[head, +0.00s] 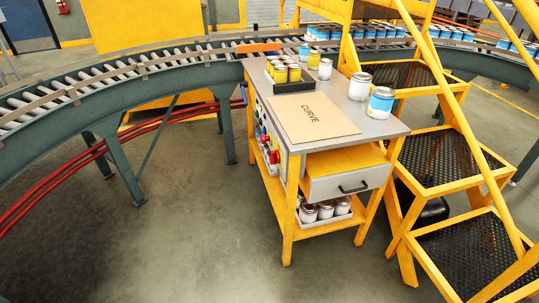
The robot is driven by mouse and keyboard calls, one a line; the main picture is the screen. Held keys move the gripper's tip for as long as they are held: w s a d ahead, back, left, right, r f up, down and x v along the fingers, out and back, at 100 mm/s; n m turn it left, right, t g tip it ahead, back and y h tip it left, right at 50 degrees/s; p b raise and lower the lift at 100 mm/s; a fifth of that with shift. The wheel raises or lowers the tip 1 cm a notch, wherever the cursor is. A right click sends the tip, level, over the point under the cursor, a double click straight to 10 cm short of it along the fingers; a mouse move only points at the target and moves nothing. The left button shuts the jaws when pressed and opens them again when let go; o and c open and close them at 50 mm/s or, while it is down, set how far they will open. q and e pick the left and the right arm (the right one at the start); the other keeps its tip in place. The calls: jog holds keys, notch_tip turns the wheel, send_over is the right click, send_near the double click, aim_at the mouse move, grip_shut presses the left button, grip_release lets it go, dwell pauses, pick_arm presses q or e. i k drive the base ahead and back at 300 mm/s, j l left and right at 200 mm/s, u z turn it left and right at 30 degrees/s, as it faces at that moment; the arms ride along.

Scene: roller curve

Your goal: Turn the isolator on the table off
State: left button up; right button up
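The work table (381,122) has a grey top and a yellow frame and stands right of centre in the head view. On its left side is a panel of small coloured controls (265,138), with red, green, white and blue parts seen at a steep angle. I cannot tell which of them is the isolator, nor its position. No separate isolator is clear on the table top. Neither of my grippers is in view.
A brown board marked CURVE (310,118), a dark tray of yellow cans (282,84) and loose cans (381,101) are on the table. A roller conveyor (110,72) curves behind. Yellow steps (450,160) stand close on the right. Floor at left front (190,220) is clear.

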aim_at(274, 155)
jog(key=i+j+z, duration=0.15)
jog(key=i+j, duration=0.15)
jog(key=i+j+z, duration=0.15)
jog(key=i+j, duration=0.15)
jog(key=i+j+z, duration=0.2)
jog(key=j, duration=0.3)
jog(key=i+j+z, duration=0.15)
jog(key=i+j, duration=0.2)
jog(key=j, duration=0.1)
